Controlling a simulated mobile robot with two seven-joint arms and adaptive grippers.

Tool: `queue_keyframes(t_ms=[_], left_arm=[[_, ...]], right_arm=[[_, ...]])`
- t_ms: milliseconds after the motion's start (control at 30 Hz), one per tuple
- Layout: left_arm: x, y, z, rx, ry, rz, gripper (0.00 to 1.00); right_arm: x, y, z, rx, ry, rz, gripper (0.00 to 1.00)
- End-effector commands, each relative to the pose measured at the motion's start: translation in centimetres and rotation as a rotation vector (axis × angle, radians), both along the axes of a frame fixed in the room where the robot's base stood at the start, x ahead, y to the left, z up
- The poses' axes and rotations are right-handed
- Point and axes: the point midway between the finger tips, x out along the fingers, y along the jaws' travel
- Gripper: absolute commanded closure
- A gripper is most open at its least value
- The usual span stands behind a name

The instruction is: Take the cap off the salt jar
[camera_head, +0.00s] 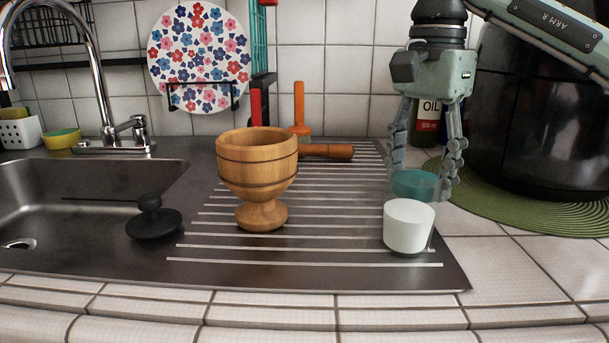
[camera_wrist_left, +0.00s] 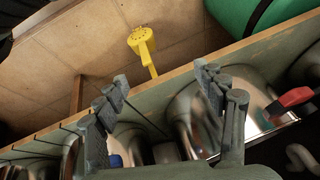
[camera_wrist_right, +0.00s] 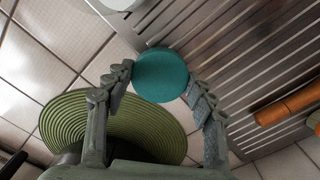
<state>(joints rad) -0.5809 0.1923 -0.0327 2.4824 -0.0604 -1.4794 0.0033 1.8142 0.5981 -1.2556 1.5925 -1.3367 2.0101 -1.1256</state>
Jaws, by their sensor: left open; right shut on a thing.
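My right gripper (camera_head: 422,178) is shut on a teal round cap (camera_head: 413,184) just behind a white round jar (camera_head: 408,226) on the drainboard. In the right wrist view the cap (camera_wrist_right: 160,76) shows as a full disc between the fingertips. The white jar (camera_wrist_right: 118,3) is cut off at the top edge there, apart from the disc. A faint see-through grey shape surrounds the cap in the head view; I cannot tell whether a clear body hangs below it. My left gripper (camera_wrist_left: 165,92) is open and empty, seen only in its wrist view.
A wooden goblet (camera_head: 257,170) and a black stopper (camera_head: 153,218) stand left of the jar, by the sink (camera_head: 80,190). An oil bottle (camera_head: 428,118), a green mat (camera_head: 480,205) and a large black pot (camera_head: 545,120) crowd the right.

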Motion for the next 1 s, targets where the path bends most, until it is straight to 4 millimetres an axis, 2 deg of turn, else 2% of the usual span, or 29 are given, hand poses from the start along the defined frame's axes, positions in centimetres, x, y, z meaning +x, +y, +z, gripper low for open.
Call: queue_keyframes(t_ms=[33,200,400,667,867,900,1000], left_arm=[[0.1,-0.1,0.0,-0.001,-0.004,-0.001,0.3],[0.1,0.0,0.0,-0.001,-0.002,-0.001,0.3],[-1.5,1.0,-0.2,0.019,0.066,0.025,0.3],[-2.3,1.5,-0.3,0.029,0.102,0.039,0.3],[-2.3,1.7,-1.0,0.029,0.115,0.041,0.3],[-2.2,1.6,-1.3,0.029,0.116,0.04,0.3],[-2.3,1.6,-1.0,0.029,0.113,0.041,0.3]], right_arm=[[0.0,1.6,-0.1,-0.001,0.002,0.008,0.79],[0.0,6.2,0.0,-0.001,0.001,0.006,0.79],[0.0,10.0,0.1,-0.001,0.0,0.002,0.79],[0.0,11.9,0.0,0.0,0.0,0.002,0.79],[0.0,15.3,0.1,-0.001,0.0,0.002,0.79],[0.0,15.1,-0.8,-0.001,0.002,0.0,0.79],[0.0,14.9,-1.5,0.0,-0.001,-0.001,0.79]])
